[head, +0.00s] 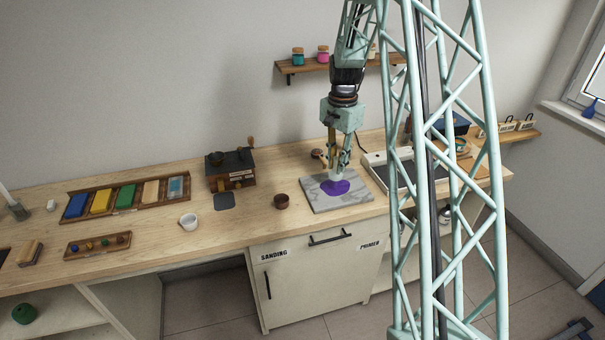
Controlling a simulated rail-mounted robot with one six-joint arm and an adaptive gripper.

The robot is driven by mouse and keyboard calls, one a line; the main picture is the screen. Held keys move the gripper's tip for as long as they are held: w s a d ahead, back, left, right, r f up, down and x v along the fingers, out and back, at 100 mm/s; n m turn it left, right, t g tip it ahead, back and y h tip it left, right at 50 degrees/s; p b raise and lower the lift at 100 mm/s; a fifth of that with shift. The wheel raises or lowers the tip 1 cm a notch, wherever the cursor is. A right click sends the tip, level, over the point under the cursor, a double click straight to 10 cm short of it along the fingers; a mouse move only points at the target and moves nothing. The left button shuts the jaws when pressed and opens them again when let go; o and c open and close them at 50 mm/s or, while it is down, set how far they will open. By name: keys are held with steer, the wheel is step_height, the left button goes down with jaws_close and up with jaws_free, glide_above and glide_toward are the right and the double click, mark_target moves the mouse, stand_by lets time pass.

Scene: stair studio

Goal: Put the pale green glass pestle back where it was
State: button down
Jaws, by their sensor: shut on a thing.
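My gripper (338,160) hangs pointing down over the grey marble slab (361,196) on the workbench. It is shut on the pale green glass pestle (338,173), which shows small and pale between and below the fingers. The pestle is roughly upright above a purple patch (335,188) on the slab. I cannot tell whether its foot touches the patch. The fingers hide part of the pestle.
A tray of coloured blocks (127,197) lies further left. My lattice column blocks part of the right side.

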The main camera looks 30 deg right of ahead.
steer(key=w+a+f, duration=0.4)
steer(key=w+a, duration=0.3)
steer(key=a, duration=0.3)
steer(key=shift+a+f, duration=0.25)
steer(key=shift+a, duration=0.1)
steer(key=shift+w, duration=0.25)
steer(key=w+d, duration=0.1)
steer(key=w, duration=0.4)
steer(key=w+d+f, duration=0.1)
steer(key=w+d, duration=0.1)
steer(key=w, duration=0.3)
steer(key=w+d+p, duration=0.1)
steer(key=w, duration=0.4)
steer(key=shift+d+f, duration=0.25)
steer(key=shift+d, duration=0.05)
steer(key=shift+f, duration=1.75)
steer(key=shift+f, duration=0.2)
steer(key=c, duration=2.5)
jaws_free()
steer(key=shift+o, duration=0.2)
